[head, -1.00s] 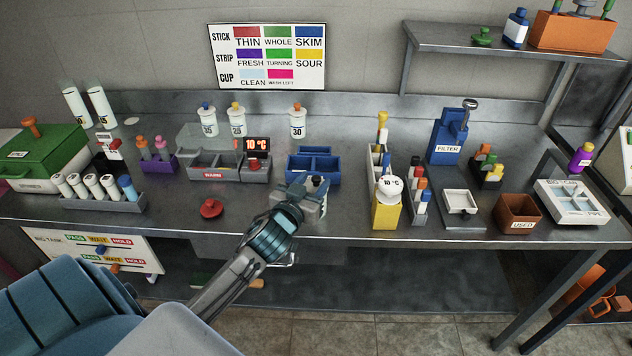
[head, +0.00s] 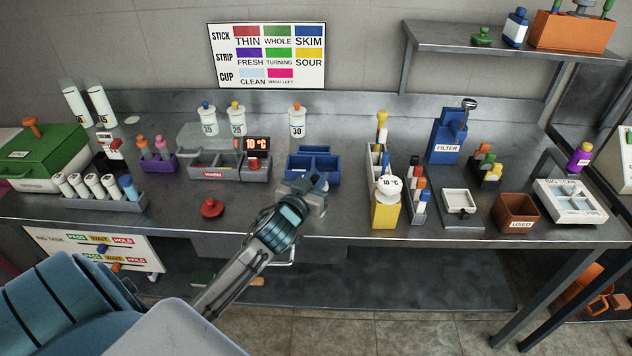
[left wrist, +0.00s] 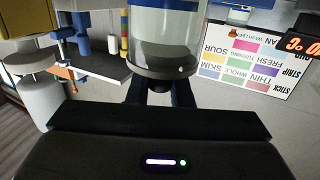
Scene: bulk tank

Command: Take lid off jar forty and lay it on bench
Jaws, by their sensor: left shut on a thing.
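My left gripper (head: 316,186) is at the bench's front middle, in front of the blue divided tray. In the left wrist view, which looks upside down, its dark fingers (left wrist: 161,94) are shut on the small knob of a dark lid (left wrist: 160,68). The lid still appears to sit on a clear jar (left wrist: 166,28); I cannot read a number on it. In the head view my gripper hides this jar and lid. The bench (head: 345,222) is grey metal. My right gripper is not in view.
A red knobbed lid (head: 211,208) lies on the bench to the left. The blue divided tray (head: 313,168) is just behind my gripper. Bare bench shows between the red lid and my gripper.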

